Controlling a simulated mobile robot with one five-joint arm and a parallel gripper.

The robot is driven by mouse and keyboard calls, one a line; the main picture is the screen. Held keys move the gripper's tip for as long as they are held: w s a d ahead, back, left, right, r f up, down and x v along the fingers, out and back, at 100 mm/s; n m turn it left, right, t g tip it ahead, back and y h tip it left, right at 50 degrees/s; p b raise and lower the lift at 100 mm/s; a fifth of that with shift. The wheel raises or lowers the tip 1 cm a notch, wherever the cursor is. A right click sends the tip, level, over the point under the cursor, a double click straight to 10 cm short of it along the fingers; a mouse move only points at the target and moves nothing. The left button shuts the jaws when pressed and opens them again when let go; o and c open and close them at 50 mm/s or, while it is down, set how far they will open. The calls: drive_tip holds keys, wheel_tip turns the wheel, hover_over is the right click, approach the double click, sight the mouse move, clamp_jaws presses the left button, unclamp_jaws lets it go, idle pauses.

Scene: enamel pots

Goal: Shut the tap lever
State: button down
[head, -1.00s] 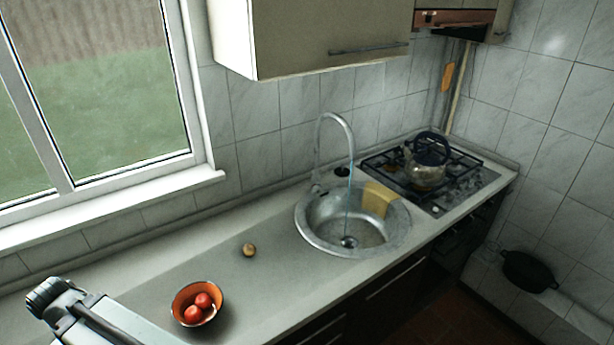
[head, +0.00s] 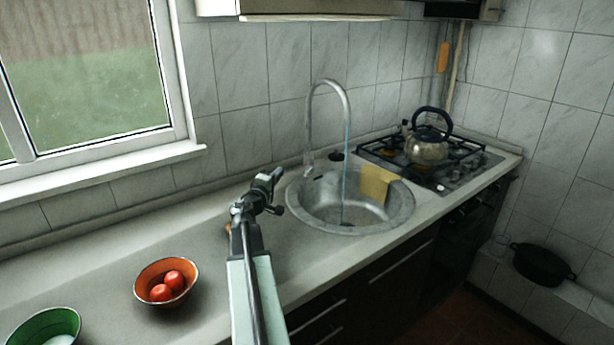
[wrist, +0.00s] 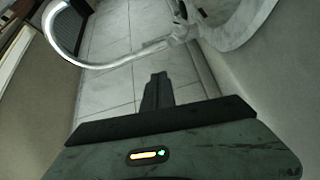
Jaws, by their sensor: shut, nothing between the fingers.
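The chrome tap (head: 347,105) arches over the round steel sink (head: 295,208). A thin stream of water (head: 346,170) runs from its spout into the sink. The lever is small near the tap's base, and its exact position is hard to tell. My gripper (head: 277,176) is shut and empty, above the counter left of the sink and apart from the tap. In the wrist view my gripper (wrist: 158,82) points toward the tiled wall. The tap's curved spout (wrist: 110,63) and its base (wrist: 181,28) show beyond the fingertips.
A yellow cloth (head: 375,183) hangs over the sink's rim. A kettle (head: 427,148) stands on the gas hob (head: 465,178). An orange bowl (head: 147,294) with red tomatoes and a green bowl (head: 25,328) are on the counter's left. A wall cabinet (head: 310,7) hangs above.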

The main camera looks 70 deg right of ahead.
drive_tip(key=s+d+n, duration=0.1)
drive_tip(key=s+d, duration=0.2)
drive_tip(key=s, duration=0.1)
drive_tip(key=p, duration=0.1)
approach(309, 150)
drive_tip(key=shift+h, duration=0.4)
drive_tip(key=d, duration=0.6)
drive_tip(key=shift+d+r, duration=0.15)
drive_tip(key=shift+d, duration=0.25)
drive_tip(key=shift+w+d+r, duration=0.25)
drive_tip(key=shift+d, duration=0.35)
drive_tip(key=shift+d+r+p, duration=0.2)
drive_tip(key=shift+r+p, duration=0.1)
drive_tip(key=shift+a, duration=0.15)
